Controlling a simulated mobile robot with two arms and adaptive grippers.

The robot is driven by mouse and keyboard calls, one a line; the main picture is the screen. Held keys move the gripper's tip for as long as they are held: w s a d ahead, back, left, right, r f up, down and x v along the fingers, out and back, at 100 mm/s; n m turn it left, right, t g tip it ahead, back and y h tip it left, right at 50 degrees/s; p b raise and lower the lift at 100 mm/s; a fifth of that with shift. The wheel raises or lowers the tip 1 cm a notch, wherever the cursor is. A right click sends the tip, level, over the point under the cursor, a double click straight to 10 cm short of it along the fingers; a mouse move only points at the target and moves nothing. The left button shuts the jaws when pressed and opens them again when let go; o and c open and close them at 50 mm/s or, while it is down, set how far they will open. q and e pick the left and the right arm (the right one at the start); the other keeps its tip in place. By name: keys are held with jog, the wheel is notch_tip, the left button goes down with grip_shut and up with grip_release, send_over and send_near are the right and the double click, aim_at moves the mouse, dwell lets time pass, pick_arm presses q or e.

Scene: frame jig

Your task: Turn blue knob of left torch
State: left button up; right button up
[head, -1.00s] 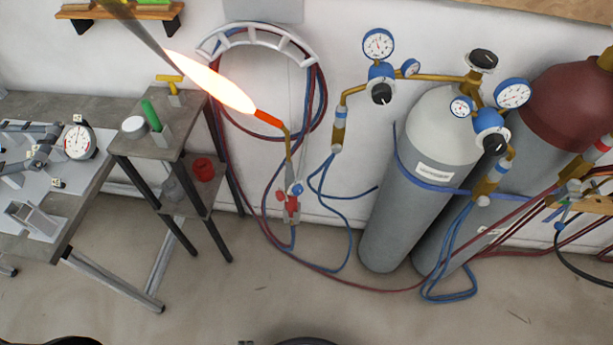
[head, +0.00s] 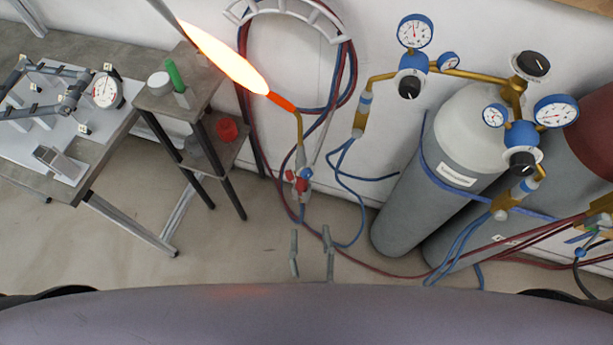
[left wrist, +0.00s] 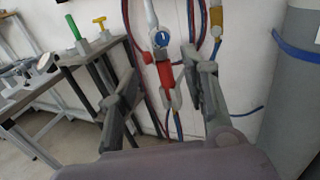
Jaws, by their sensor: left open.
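The left torch (head: 301,182) hangs upright by the wall, lit, with a long orange flame rising from its tip. In the head view the knob is small and hard to tell apart. My left gripper (head: 311,254) is open and empty, below the torch in the head view. My right gripper is out of view.
Gas cylinders (head: 423,205) with gauges stand to the right. Blue and red hoses (head: 345,185) hang around the torch and run along the floor. A small side table (head: 190,95) and a workbench (head: 100,165) stand to the left. Another torch (head: 580,240) is at the right edge.

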aim_at(307, 177)
pick_arm(q)
jog(key=w+p, duration=0.1)
jog(key=w, duration=0.3)
jog(key=w+p, duration=0.1)
jog(key=w, duration=0.7)
jog(key=shift+a+p, duration=0.35)
jog(key=shift+p, duration=0.05)
jog(key=shift+w, duration=0.75)
jog(key=shift+c, duration=0.2)
grip_shut()
